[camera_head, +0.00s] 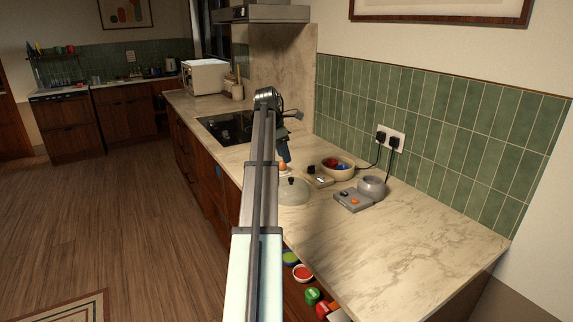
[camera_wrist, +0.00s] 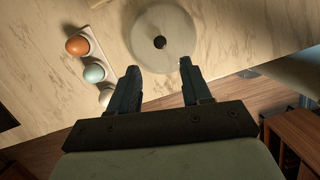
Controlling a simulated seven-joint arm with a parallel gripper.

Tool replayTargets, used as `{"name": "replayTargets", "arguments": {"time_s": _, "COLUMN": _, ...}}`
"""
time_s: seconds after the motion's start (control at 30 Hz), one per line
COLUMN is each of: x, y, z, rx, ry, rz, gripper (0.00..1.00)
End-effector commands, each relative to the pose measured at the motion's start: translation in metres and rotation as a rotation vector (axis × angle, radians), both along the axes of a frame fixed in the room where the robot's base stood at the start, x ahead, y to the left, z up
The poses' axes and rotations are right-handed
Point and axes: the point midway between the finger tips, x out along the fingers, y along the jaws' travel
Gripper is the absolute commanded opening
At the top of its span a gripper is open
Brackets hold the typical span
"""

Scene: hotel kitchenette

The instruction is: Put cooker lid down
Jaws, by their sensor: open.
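The cooker lid (camera_head: 294,194), a pale round dome with a dark knob, appears to rest on the counter near its front edge, knob up. In the wrist view the lid (camera_wrist: 178,28) is at top centre, with its knob just beyond my fingertips. My gripper (camera_wrist: 158,66) is open and empty, its two dark fingers apart and pointing toward the lid. In the head view my gripper (camera_head: 285,156) is above the counter, behind the lid.
An egg holder (camera_wrist: 91,52) with orange, pale blue and whitish eggs lies beside the lid. A bowl (camera_head: 337,171) of red and blue items and a small device (camera_head: 318,179) stand behind. The counter (camera_head: 400,240) is clear at the front right. A drawer with coloured items is open below.

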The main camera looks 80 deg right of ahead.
Motion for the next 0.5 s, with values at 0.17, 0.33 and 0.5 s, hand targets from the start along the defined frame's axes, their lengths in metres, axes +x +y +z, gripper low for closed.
{"name": "replayTargets", "arguments": {"time_s": 0.17, "x": 0.004, "y": 0.002, "z": 0.017, "rx": 0.000, "ry": 0.000, "rz": 0.000, "gripper": 0.48}}
{"name": "replayTargets", "arguments": {"time_s": 0.33, "x": 0.005, "y": 0.003, "z": 0.022, "rx": 0.001, "ry": 0.001, "rz": 0.000, "gripper": 0.48}}
{"name": "replayTargets", "arguments": {"time_s": 0.5, "x": 0.007, "y": 0.004, "z": 0.019, "rx": 0.001, "ry": 0.000, "rz": 0.000, "gripper": 0.48}}
